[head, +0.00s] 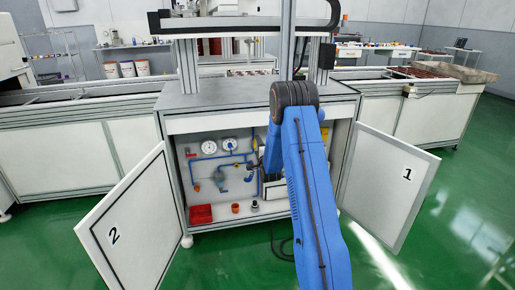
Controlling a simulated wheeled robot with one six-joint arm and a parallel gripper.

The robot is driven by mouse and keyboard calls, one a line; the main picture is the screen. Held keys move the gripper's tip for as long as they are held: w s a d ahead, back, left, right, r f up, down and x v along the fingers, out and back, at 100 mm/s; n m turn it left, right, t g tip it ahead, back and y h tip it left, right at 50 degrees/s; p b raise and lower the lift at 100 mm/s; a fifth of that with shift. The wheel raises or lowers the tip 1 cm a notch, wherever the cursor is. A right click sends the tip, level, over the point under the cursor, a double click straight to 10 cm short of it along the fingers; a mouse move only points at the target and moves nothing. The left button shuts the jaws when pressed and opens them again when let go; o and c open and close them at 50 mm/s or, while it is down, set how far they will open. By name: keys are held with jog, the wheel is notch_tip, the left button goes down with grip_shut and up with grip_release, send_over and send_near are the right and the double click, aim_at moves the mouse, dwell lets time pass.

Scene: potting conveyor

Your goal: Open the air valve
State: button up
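The open cabinet (172,125) holds blue air pipes (207,157) and two round white gauges (208,147) on its back wall. Small blue fittings (220,180) and a small red part (188,153) sit among the pipes; I cannot tell which is the air valve. My blue arm reaches into the cabinet's right half and hides much of it. A small dark shape beside the arm, near the pipes' right end, may be part of my gripper, but its fingers cannot be made out.
Door 2 (132,215) stands open at the left and door 1 (390,185) at the right. A red bin (201,214) and small orange and dark items are on the cabinet floor. Conveyors (60,150) flank the cabinet. The green floor (215,262) in front is mostly clear.

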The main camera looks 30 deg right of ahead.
jog(key=v, duration=1.7)
jog(key=shift+s, duration=0.2)
jog(key=shift+a+r, duration=0.1)
jog(key=shift+r, duration=0.05)
jog(key=s+a+r+n+g+y, duration=0.3)
jog(key=s+a+r+n+g, duration=0.3)
jog(key=s+a+r+n, duration=0.7)
jog(key=s+a+r+n+g, duration=0.1)
jog(key=s+a, duration=0.3)
jog(key=s, duration=0.7)
jog(key=s+a+r+n+g+y, duration=0.1)
jog(key=s+a+r+n+g, duration=0.1)
jog(key=s, duration=1)
jog(key=s+a+r+n+g+y, duration=0.1)
jog(key=s+a+n, duration=0.4)
jog(key=s, duration=0.7)
jog(key=a+r+g, duration=0.1)
jog(key=g, duration=0.1)
jog(key=shift+s+a+g, duration=0.2)
jog(key=shift+a+g, duration=0.1)
